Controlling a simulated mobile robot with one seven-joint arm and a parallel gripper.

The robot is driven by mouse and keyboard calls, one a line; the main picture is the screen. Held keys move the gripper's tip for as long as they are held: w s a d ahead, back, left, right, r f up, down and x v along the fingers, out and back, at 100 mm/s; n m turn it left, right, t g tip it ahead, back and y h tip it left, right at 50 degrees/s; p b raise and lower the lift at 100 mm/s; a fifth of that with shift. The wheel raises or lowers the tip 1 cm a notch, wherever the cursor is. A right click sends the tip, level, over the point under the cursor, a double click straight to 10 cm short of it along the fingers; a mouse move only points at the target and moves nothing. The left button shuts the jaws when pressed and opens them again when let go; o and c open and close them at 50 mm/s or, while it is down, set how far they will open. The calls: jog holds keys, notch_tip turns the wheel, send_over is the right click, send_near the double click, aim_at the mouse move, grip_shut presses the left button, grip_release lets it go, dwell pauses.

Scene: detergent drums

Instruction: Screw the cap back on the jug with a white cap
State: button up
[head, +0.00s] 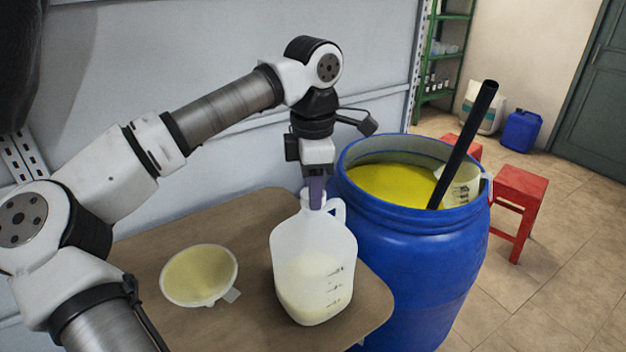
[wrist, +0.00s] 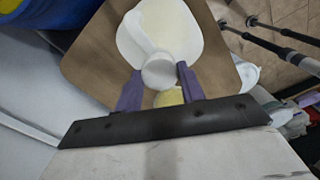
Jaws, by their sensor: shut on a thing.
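The translucent jug (head: 314,258) stands upright on the brown table, with pale liquid in its lower part. It also shows in the wrist view (wrist: 190,36). My gripper (head: 316,196) points straight down over the jug's mouth. In the wrist view its purple fingers (wrist: 158,78) are shut on the round white cap (wrist: 158,73), one on each side. The cap lines up with the jug's neck; I cannot tell whether it is seated on the threads. In the head view the fingers hide the cap and the neck.
A white funnel (head: 200,274) with a yellowish inside lies left of the jug on the table (head: 252,212). A blue drum (head: 415,250) of yellow liquid stands close on the right. A dark pipe (head: 465,140) and a measuring jug (head: 463,186) are in it. Red stools (head: 520,188) stand behind.

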jog(key=m+p, duration=0.1)
jog(key=m, duration=0.3)
jog(key=shift+f+m, duration=0.1)
jog(key=shift+m, duration=0.8)
jog(key=m+p, duration=0.1)
jog(key=m, duration=0.2)
jog(key=shift+m, duration=0.3)
jog(key=o, duration=0.7)
jog(key=shift+m, duration=0.3)
jog(key=o, duration=0.9)
